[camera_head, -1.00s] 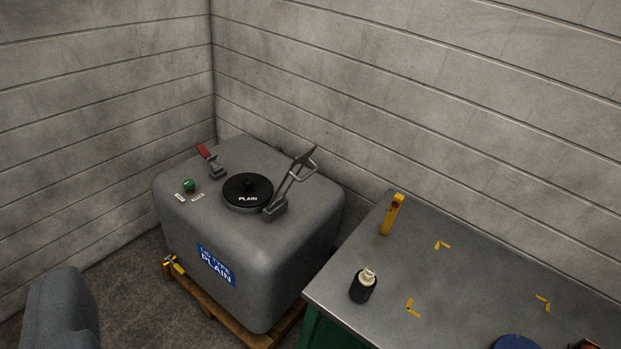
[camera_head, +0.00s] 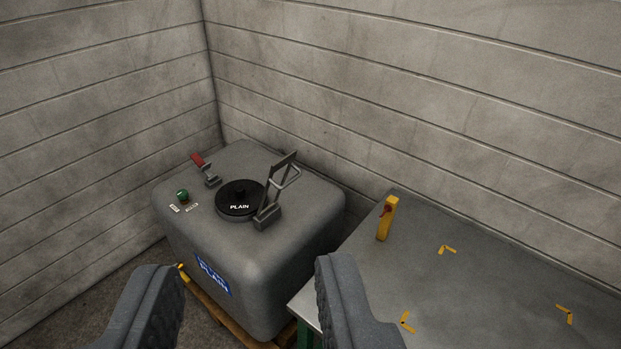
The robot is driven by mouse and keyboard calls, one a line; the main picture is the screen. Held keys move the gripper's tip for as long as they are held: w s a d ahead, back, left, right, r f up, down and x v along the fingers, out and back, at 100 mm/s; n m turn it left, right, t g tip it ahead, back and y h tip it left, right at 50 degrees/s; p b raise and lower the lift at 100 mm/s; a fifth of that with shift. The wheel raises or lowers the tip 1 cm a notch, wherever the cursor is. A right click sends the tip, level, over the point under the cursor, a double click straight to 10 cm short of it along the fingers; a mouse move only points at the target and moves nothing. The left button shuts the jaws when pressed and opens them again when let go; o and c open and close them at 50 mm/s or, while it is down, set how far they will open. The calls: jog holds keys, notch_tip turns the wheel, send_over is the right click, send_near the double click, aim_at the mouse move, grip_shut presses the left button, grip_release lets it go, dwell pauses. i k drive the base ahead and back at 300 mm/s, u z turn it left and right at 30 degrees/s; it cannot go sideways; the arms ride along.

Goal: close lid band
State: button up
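A grey tank stands in the corner with a round black lid (camera_head: 238,196) marked PLAIN on its top. The lid band, a grey metal lever with a wire loop (camera_head: 278,184), stands raised at the right side of the lid, hinged on a small grey block. My gripper (camera_head: 245,290) shows at the bottom of the view, its two dark ribbed fingers wide apart with nothing between them. It is in front of the tank and apart from the lid and lever. The left finger and right finger hide parts of the tank's lower front and the table edge.
A red-handled lever (camera_head: 202,165) and a green knob (camera_head: 182,195) sit on the tank top, left of the lid. A metal table (camera_head: 470,290) with a yellow upright post (camera_head: 386,218) and yellow corner marks stands at right. Block walls close in behind the tank.

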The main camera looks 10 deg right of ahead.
aim_at(289, 158)
jog(key=z, duration=0.1)
jog(key=i, duration=1)
jog(key=u, duration=0.1)
